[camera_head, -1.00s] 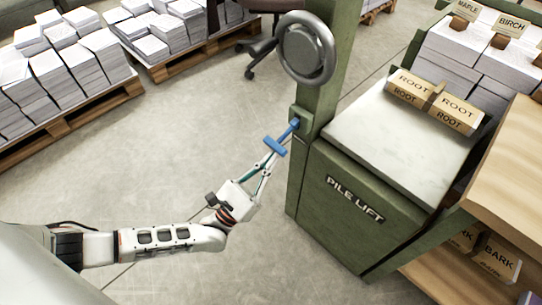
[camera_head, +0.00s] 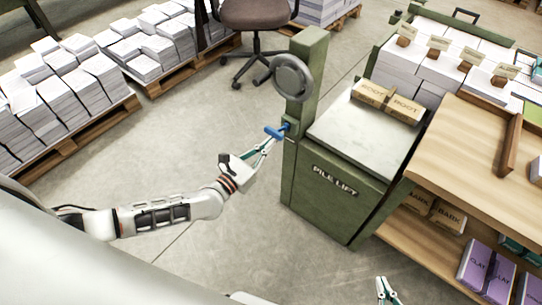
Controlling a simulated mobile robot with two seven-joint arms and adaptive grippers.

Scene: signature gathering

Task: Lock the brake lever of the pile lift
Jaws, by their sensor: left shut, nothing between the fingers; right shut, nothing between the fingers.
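The pile lift (camera_head: 336,190) is a green cabinet with a pale top and a green post. Its brake lever (camera_head: 275,132) is a blue T-shaped handle on the left side of the post, sticking out leftward below the grey handwheel. My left gripper (camera_head: 270,142) is shut and empty, its tips right at the lever's crossbar from the lower left. I cannot tell whether they touch it. My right gripper (camera_head: 383,282) is shut and empty at the bottom edge, in front of the lift and well away from the lever.
The grey handwheel (camera_head: 291,77) sits on the post above the lever. A wooden shelf unit (camera_head: 450,150) stands at right. Paper pallets (camera_head: 70,138) and an office chair (camera_head: 253,18) stand behind. The floor left of the lift is clear.

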